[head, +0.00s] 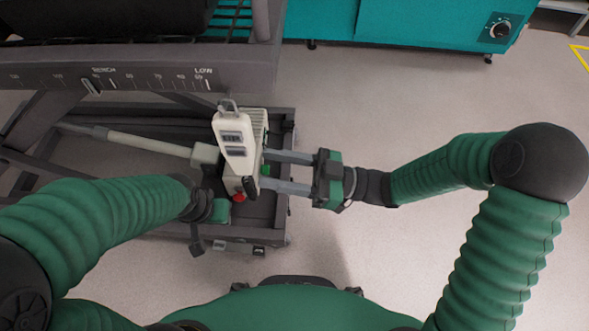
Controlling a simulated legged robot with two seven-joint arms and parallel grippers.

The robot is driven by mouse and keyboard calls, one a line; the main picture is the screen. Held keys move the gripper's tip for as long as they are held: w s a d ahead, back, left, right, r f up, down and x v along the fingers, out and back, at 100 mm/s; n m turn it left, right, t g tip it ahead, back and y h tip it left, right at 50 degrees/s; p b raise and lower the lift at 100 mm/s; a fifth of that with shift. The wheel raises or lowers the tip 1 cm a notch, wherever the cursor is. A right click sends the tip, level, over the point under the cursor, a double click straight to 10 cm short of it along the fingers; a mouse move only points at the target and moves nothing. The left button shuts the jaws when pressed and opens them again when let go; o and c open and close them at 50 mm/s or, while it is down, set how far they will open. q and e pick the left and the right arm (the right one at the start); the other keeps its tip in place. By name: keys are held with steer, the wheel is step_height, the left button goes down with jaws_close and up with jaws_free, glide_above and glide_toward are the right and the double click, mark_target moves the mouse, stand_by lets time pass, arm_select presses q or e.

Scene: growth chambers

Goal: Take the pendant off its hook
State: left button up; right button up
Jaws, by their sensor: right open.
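The pendant (233,140) is an off-white handheld box with two dark panels on its face and a grey loop at its top. It hangs upright beside the grey lift frame; its hook cannot be made out. A red button (239,198) shows at its lower end. My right gripper (265,171) comes in from the right, with its two grey fingers apart and their tips at the pendant's right side. I cannot tell whether they touch it. My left gripper (197,238) is left of and below the pendant, partly hidden by its own wrist; its jaws cannot be made out.
The lift frame's rail (140,80) carries a printed height scale and lies close behind the pendant. The dark lower base (277,215) stands under it. A teal cabinet (420,22) with a dial stands at the back. The pale floor (400,110) at right is clear.

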mark_target(243, 162)
steer(key=p+x, duration=0.1)
steer(key=x, duration=0.4)
steer(key=shift+a+r, duration=0.15)
steer(key=shift+a, duration=0.55)
steer(key=shift+d, duration=0.15)
jaws_close()
steer(key=shift+r+p, duration=0.15)
steer(key=shift+p, duration=0.2)
